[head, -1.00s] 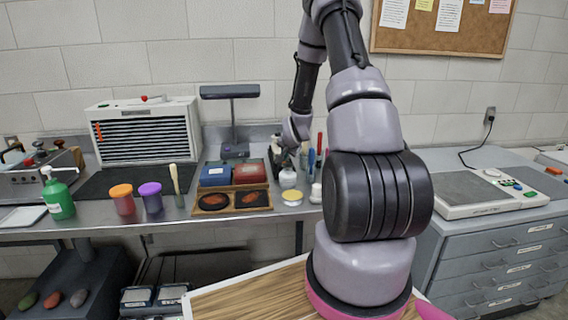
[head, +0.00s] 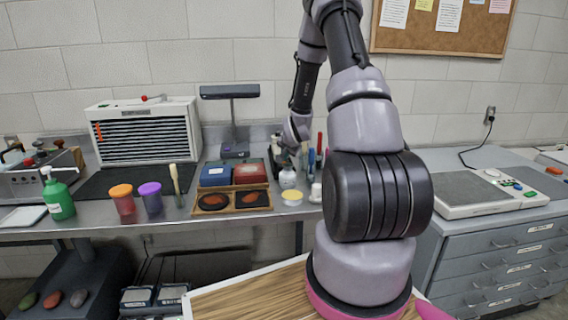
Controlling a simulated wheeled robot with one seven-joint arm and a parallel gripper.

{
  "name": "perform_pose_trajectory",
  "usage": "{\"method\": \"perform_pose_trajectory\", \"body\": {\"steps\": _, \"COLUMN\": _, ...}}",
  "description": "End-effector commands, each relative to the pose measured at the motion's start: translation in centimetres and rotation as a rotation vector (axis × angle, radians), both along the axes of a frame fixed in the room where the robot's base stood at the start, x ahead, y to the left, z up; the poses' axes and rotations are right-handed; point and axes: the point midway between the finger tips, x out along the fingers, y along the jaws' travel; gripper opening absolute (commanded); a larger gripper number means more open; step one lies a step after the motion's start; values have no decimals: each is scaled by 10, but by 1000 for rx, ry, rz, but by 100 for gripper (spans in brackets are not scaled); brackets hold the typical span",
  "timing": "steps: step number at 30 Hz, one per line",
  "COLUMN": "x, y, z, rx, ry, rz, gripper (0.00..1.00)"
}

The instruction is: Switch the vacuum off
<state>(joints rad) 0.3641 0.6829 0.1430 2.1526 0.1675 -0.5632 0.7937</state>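No label readable here marks the vacuum. A flat white unit (head: 489,196) with a grey top panel and coloured buttons (head: 510,184) stands on the drawer cabinet at right; a dark cord runs from it toward the wall outlet. A white louvred box (head: 146,132) with a red knob on top (head: 145,98) stands on the bench at left. I cannot tell which is the vacuum or any switch position. My gripper (head: 279,153) is low over the back of the bench, near a small white jar (head: 287,178), far from both units. Its fingers are too small and dark to read.
A lamp (head: 231,92) stands behind. Upright tools (head: 311,160) stand right of my gripper.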

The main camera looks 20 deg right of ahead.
Motion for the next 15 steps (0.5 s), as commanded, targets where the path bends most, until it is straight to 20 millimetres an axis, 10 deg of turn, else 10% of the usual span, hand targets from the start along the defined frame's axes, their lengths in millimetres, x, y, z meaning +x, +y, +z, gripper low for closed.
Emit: {"method": "perform_pose_trajectory", "body": {"steps": 15, "x": 0, "y": 0, "z": 13, "rx": -1, "ry": -3, "rz": 1, "gripper": 0}}
